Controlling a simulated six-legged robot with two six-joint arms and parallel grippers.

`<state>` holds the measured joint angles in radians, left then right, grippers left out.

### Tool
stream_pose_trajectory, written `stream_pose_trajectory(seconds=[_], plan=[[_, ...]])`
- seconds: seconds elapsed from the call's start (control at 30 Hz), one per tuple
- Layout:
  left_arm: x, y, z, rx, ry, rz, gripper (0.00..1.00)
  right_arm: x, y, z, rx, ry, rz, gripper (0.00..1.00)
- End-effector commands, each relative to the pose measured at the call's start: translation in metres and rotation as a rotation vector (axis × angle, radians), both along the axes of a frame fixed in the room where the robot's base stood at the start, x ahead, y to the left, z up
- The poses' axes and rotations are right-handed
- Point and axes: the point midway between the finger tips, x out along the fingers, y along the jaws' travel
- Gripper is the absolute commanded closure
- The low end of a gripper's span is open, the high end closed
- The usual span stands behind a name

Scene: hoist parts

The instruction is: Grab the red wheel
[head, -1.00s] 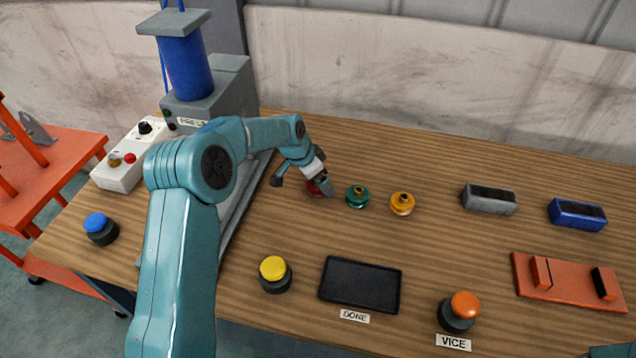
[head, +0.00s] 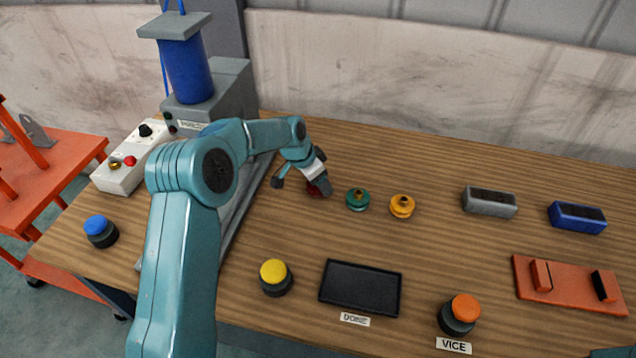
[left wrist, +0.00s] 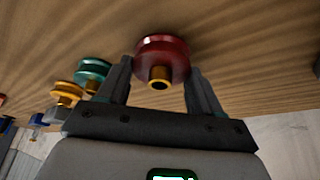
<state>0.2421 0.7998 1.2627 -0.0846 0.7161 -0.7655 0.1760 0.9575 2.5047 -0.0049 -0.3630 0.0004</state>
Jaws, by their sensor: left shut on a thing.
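The red wheel (left wrist: 163,55) has a grooved rim and a brass hub, and it sits between the two fingers of my left gripper (left wrist: 160,80) in the left wrist view. My left gripper is shut on it. In the head view the gripper (head: 307,187) is at the table, left of the teal wheel, and hides much of the red wheel (head: 318,189). Whether the wheel still touches the table is hard to tell. My right gripper is not in view.
A teal wheel (head: 357,200) and a yellow-orange wheel (head: 402,206) stand just right of my left gripper. A black tray (head: 361,288) labelled DONE lies in front. Yellow (head: 275,277) and orange (head: 460,314) buttons stand beside it.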

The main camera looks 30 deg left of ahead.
Motion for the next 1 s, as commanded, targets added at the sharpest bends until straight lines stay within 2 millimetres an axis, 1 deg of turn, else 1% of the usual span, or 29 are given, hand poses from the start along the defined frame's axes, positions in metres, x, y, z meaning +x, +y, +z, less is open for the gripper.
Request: stream_pose_trajectory(seconds=[0.17,0.5,0.7,0.9,1.0], plan=[[0.001,0.0,0.03,0.001,-0.008,0.001,0.9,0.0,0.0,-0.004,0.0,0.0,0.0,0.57],[0.001,0.0,0.109,0.001,-0.008,0.002,0.9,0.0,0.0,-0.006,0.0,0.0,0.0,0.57],[0.001,0.0,0.15,0.001,-0.007,0.001,0.9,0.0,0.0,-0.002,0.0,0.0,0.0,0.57],[0.001,0.0,0.178,0.0,-0.006,0.002,0.9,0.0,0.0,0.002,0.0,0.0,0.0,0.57],[0.001,0.0,0.185,0.0,-0.004,0.001,0.9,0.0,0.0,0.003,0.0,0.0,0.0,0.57]])
